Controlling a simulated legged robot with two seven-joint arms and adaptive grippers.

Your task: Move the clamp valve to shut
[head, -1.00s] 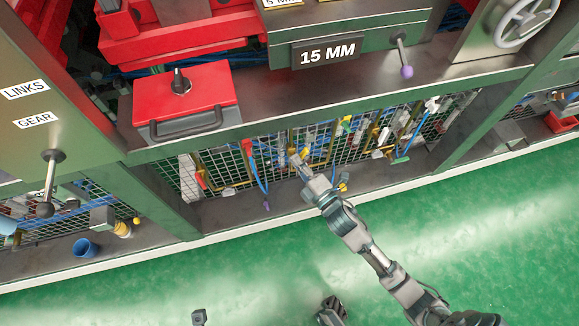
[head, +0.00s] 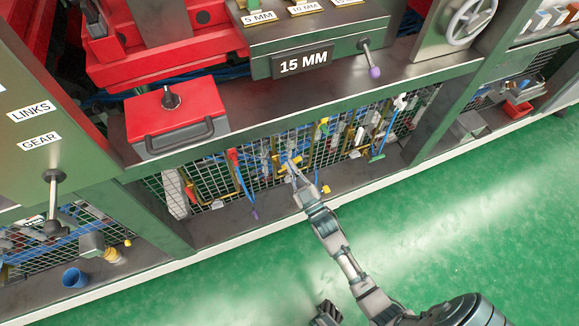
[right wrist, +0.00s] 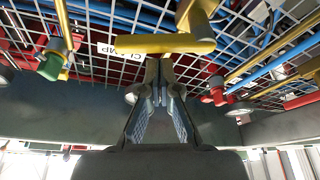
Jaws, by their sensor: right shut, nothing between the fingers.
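The CLAMP label (right wrist: 122,52) shows upside down on the mesh in the right wrist view. Beside it a yellow valve handle (right wrist: 160,43) lies crosswise in the picture, its one end at a brass-coloured valve body (right wrist: 196,14). My right gripper (right wrist: 160,88) is shut and empty, its fingertips just below the handle in that view. I cannot tell whether they touch it. In the head view my right gripper (head: 291,168) reaches to the mesh under the bench, and its tip hides part of the piping there.
A blue lever (head: 246,195) hangs left of my right gripper, and a blue pipe with a green handle (head: 376,156) is on the right. Other pipes and valves crowd the mesh. The bench edge (head: 330,108) overhangs them. The green floor (head: 450,220) in front is clear.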

